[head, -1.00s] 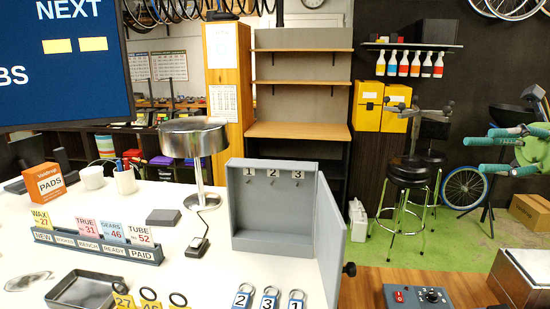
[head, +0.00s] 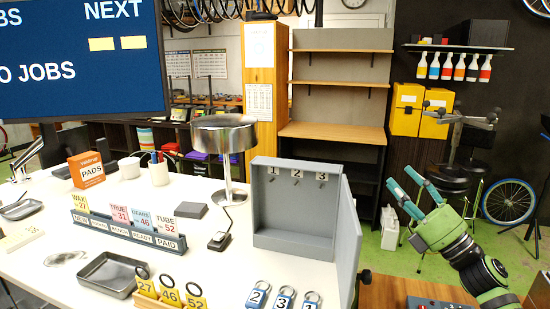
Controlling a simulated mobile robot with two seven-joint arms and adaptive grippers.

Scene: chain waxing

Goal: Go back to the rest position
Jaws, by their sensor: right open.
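My right gripper (head: 417,194) is at the right of the head view, green with teal fingers pointing up and to the left. Its fingers are spread apart with nothing between them. It is in the air, right of the open grey key cabinet (head: 280,228) and apart from it. My left gripper does not show in the head view. Three numbered key tags (head: 284,298) lie at the front edge of the white table (head: 120,205), below the cabinet.
A grey card rack (head: 130,235), a metal tray (head: 108,275) and yellow numbered tags (head: 170,294) occupy the table. A metal lamp (head: 224,135) stands behind. The cabinet door (head: 346,240) juts forward near my right arm. A control box (head: 430,303) sits at the bottom right.

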